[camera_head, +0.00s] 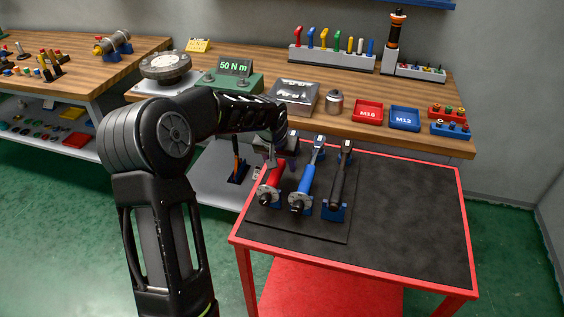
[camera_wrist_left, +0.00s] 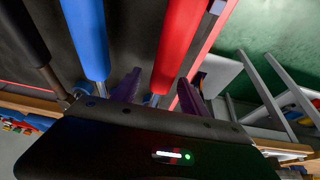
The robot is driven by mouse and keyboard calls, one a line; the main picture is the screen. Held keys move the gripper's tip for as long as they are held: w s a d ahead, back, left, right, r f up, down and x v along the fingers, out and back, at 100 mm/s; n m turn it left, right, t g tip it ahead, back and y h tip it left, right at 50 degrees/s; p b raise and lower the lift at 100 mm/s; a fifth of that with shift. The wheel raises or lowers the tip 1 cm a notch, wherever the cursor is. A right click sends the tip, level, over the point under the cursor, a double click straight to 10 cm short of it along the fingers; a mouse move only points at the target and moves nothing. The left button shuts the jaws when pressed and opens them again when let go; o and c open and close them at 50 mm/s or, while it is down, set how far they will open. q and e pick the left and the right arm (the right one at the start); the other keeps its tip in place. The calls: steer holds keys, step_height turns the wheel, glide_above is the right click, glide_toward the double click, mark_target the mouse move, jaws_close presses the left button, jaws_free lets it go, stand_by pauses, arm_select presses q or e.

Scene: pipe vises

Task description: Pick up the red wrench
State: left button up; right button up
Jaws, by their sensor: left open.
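The red wrench (camera_head: 271,185) lies in a blue holder on the black-topped red cart (camera_head: 410,205), leftmost of the wrenches there. Its red handle (camera_wrist_left: 181,40) also shows in the left wrist view. My left gripper (camera_head: 272,157) is above the red wrench's far end and hides part of it. In the left wrist view my left gripper (camera_wrist_left: 159,92) is open, with the red wrench lined up between its two purple fingers. I cannot tell how deep the wrench sits between them. My right gripper is not in view.
A blue wrench (camera_head: 305,184) lies close to the right of the red one, and a black wrench (camera_head: 339,185) beyond it. The workbench (camera_head: 440,142) stands behind the cart, with a green torque display (camera_head: 235,68) on it. The cart's right side is clear.

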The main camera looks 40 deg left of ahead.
arm_select(q)
steer(key=shift+c, duration=0.4)
jaws_close()
steer(key=shift+r, duration=0.1)
stand_by(1.0)
